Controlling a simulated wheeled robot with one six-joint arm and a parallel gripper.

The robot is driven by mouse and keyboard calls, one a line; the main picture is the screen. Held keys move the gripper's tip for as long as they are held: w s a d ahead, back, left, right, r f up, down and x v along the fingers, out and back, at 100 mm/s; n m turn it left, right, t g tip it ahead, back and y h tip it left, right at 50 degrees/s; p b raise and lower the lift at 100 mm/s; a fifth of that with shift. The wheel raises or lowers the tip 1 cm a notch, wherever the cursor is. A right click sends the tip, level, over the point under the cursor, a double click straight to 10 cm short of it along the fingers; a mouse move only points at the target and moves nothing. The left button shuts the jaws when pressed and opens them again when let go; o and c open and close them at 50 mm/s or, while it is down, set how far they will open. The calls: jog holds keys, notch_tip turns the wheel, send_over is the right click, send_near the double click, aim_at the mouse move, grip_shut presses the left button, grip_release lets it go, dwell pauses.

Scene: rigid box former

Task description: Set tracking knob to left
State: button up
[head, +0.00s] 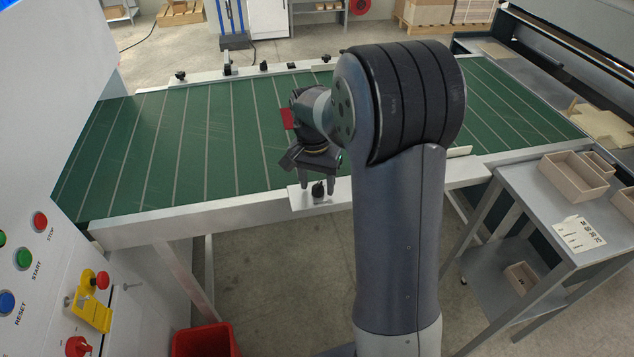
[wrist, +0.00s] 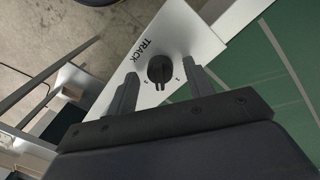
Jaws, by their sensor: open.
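The tracking knob (wrist: 160,70) is a black round knob with a pointer ridge, on a light metal plate (wrist: 185,30) marked "TRACK". In the wrist view its ridge points toward the bottom of the picture, between two small marks on the plate. In the head view the knob (head: 318,190) sits on the plate at the front edge of the green conveyor. My gripper (head: 318,185) is above it, pointing down. In the wrist view my gripper (wrist: 158,82) is open, one finger on each side of the knob, with gaps visible. Whether the fingertips reach down to knob height I cannot tell.
The green belt (head: 200,140) lies behind the plate. A control panel with a red stop button (head: 40,222) and a yellow lockout piece (head: 92,310) stands at left. A red bin (head: 205,341) is on the floor. A grey side table (head: 530,215) with trays is at right.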

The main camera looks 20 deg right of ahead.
jog(key=shift+f, duration=0.3)
jog(key=shift+c, duration=0.4)
jog(key=c, duration=0.9)
